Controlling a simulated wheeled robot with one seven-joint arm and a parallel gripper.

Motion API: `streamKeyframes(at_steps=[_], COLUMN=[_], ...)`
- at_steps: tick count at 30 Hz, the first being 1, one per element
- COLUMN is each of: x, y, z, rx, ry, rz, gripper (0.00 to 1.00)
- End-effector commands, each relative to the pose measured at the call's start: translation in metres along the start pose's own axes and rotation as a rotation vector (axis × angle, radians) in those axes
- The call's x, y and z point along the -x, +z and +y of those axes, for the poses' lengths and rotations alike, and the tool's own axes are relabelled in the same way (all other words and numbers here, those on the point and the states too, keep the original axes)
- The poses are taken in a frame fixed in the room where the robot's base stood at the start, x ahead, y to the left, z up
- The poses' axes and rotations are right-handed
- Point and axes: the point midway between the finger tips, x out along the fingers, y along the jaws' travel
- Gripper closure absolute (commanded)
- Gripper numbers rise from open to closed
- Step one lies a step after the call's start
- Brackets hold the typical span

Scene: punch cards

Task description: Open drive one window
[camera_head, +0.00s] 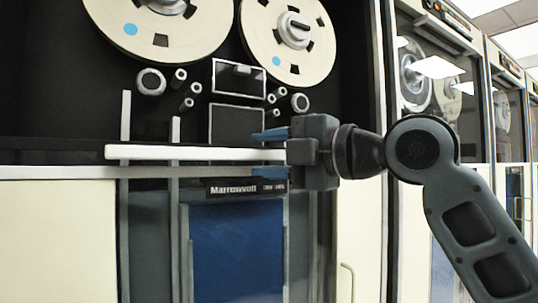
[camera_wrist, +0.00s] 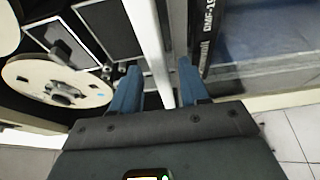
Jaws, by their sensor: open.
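The window of the near tape drive has a white horizontal bar (camera_head: 195,153) along its lower edge, just above the cream panels. Its glass is hard to make out over the dark bay with the reels. My gripper (camera_head: 255,154) is open at the bar's right end, with one blue finger above it and one below. In the wrist view the white bar (camera_wrist: 150,38) runs between the two blue fingers of my gripper (camera_wrist: 158,68). Whether either finger touches the bar cannot be told.
Two cream tape reels (camera_head: 160,22) sit behind the window area, above small rollers. A Marrowvolt label (camera_head: 235,190) and a blue panel (camera_head: 238,250) lie below the bar. More tape drives (camera_head: 435,80) stand in a row to the right. Tiled floor (camera_wrist: 290,135) shows in the wrist view.

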Motion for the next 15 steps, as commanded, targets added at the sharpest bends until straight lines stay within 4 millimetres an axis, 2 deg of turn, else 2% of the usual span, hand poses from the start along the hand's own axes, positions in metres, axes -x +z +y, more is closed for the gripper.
streamKeyframes(at_steps=[5, 15], x=[0.016, 0.067], y=[0.001, 0.001], z=[0.0, 0.0], rx=[0.0, 0.0], ry=[0.001, 0.0], rz=[-0.002, -0.002], gripper=[0.55, 0.55])
